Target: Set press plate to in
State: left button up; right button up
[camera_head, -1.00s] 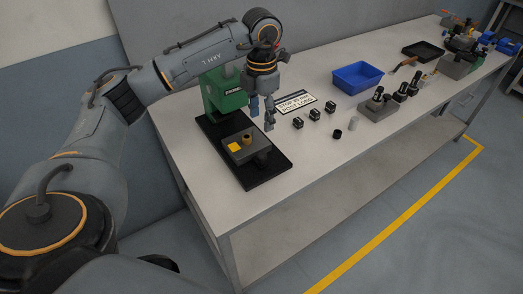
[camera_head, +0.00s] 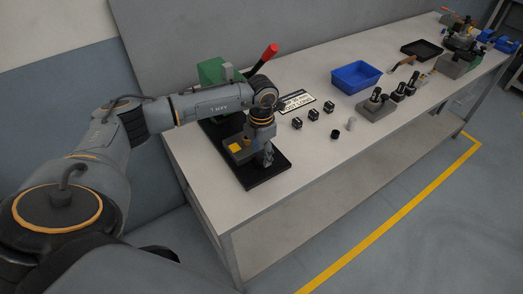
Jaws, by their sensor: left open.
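The press has a green body (camera_head: 212,72), a black base (camera_head: 268,174) and a lever with a red handle (camera_head: 270,51). Its grey press plate (camera_head: 246,157), with a yellow patch on it, sits out on the front part of the base. My left gripper (camera_head: 266,162) is open and points down at the right side of the plate. I cannot tell whether its fingers touch the plate. My arm and gripper hide part of the plate and of the press body. My right gripper is not in view.
A sign (camera_head: 297,101) and several small black blocks (camera_head: 314,114) lie right of the press. A blue bin (camera_head: 356,76), a grey holder with black tools (camera_head: 376,104) and a black tray (camera_head: 421,49) stand farther along the table (camera_head: 300,165).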

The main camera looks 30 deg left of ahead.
pick_arm(q)
jog(key=shift+c, duration=0.4)
grip_shut()
jog(key=shift+w+a, duration=0.15)
jog(key=shift+a, duration=0.1)
jog(key=w+a+b, duration=0.1)
jog(key=a, duration=0.1)
jog(key=w+a+b, duration=0.1)
jog(key=a+b, duration=0.1)
jog(key=a, duration=0.1)
jog(key=w+a+b, duration=0.1)
jog(key=a, duration=0.2)
jog(key=shift+w+f+b, duration=0.1)
jog(key=shift+w+b, duration=0.05)
jog(key=shift+b, duration=0.25)
jog(key=shift+a, duration=0.15)
jog(key=shift+r, duration=0.25)
jog(key=shift+o, duration=0.4)
grip_release()
jog(key=shift+w+a, duration=0.1)
jog(key=shift+a, duration=0.05)
jog(key=shift+f, duration=0.1)
